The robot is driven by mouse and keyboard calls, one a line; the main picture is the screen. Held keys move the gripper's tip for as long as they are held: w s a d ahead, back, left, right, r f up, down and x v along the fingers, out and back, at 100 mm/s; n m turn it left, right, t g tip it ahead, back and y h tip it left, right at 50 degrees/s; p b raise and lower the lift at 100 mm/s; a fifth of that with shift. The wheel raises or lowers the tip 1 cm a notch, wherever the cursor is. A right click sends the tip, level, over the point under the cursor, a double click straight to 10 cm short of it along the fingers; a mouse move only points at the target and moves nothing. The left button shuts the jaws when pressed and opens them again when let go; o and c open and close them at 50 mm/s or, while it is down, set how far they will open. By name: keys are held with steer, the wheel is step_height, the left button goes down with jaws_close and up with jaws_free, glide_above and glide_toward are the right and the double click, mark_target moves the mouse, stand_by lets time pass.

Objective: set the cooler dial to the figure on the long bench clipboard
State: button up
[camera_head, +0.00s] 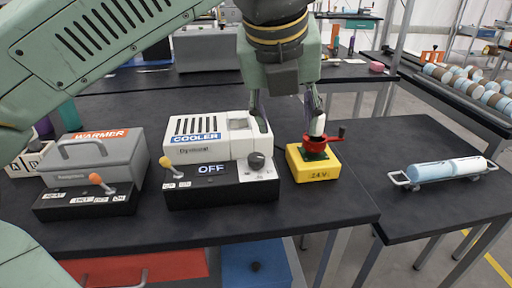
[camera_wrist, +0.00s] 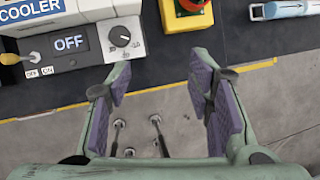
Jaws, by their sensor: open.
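The cooler (camera_head: 208,140) is a white box with a blue COOLER label on a black base. Its display (camera_head: 211,169) reads OFF. The dark round dial (camera_head: 256,161) is at the right of its front, and shows in the wrist view (camera_wrist: 119,36) with small markings too fine to read. A yellow-knobbed lever (camera_head: 166,163) is at the front left, above two small tags, one reading ON. My gripper (camera_head: 288,112) is open and empty, above and apart from the dial; in the wrist view its fingers (camera_wrist: 160,78) lie below and right of the dial. I see no clipboard I can make out.
A grey warmer (camera_head: 95,160) with an orange-knobbed lever stands left of the cooler. Drawers (camera_head: 255,265) are below.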

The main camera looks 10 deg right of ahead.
mark_target(257, 157)
steer(key=w+a+f, duration=0.1)
steer(key=w+f, duration=0.1)
steer(key=f, duration=0.1)
steer(key=w+a+f+n+y, duration=0.1)
steer(key=w+f, duration=0.1)
steer(key=f, duration=0.2)
steer(key=w+a+f+y, duration=0.1)
steer(key=f, duration=0.2)
steer(key=shift+w+a+f+n+p, duration=0.1)
steer(key=shift+w+f+n+p, duration=0.2)
steer(key=shift+w+n+p, duration=0.1)
steer(key=shift+c, duration=0.6)
jaws_close()
